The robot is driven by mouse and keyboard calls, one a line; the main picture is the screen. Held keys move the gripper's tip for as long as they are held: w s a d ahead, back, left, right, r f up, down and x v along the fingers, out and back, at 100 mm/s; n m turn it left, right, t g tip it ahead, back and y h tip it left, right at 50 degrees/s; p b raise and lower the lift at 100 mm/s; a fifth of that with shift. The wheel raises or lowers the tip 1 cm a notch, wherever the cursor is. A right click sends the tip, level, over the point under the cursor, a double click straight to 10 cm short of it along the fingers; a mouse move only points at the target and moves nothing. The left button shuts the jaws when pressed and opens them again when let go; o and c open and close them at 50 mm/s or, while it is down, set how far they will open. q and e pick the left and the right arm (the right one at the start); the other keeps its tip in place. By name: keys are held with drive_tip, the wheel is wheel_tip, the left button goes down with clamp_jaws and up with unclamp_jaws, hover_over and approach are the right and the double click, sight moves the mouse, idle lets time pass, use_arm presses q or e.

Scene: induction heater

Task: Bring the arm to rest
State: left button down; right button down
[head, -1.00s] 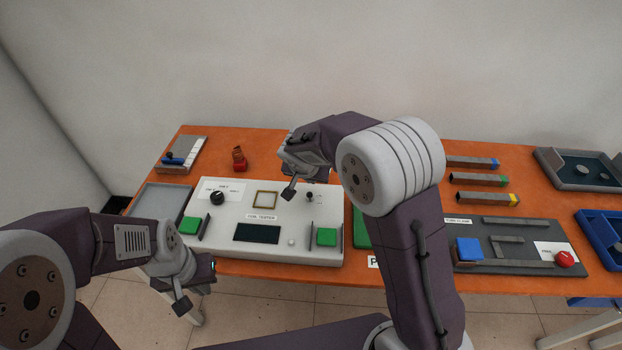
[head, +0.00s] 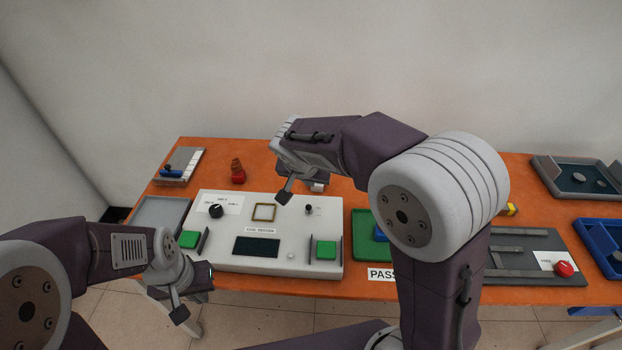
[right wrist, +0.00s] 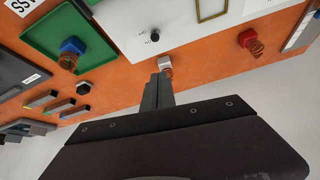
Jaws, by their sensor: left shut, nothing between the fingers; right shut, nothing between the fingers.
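My right gripper (head: 284,196) is above the white coil tester (head: 305,262), its arm reaching in from the right across the table. It is shut and empty; the right wrist view shows its closed dark fingers (right wrist: 157,92). Beyond the fingers there is a copper coil on a white base (right wrist: 164,62), apart from them as far as I can tell. My left gripper (head: 179,308) is shut and empty, low in front of the table's left front edge.
A red coil (head: 238,173) stands behind the tester. A green tray (head: 361,240) with a blue-based coil (right wrist: 71,46) lies right of it, partly behind my right arm. A dark fixture with a red button (head: 564,269) and blue bins (head: 590,232) are at the right.

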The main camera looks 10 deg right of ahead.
use_arm(q)
drive_tip(key=shift+w+f, duration=0.1)
drive_tip(key=shift+w, duration=0.15)
drive_tip(key=shift+s, duration=0.15)
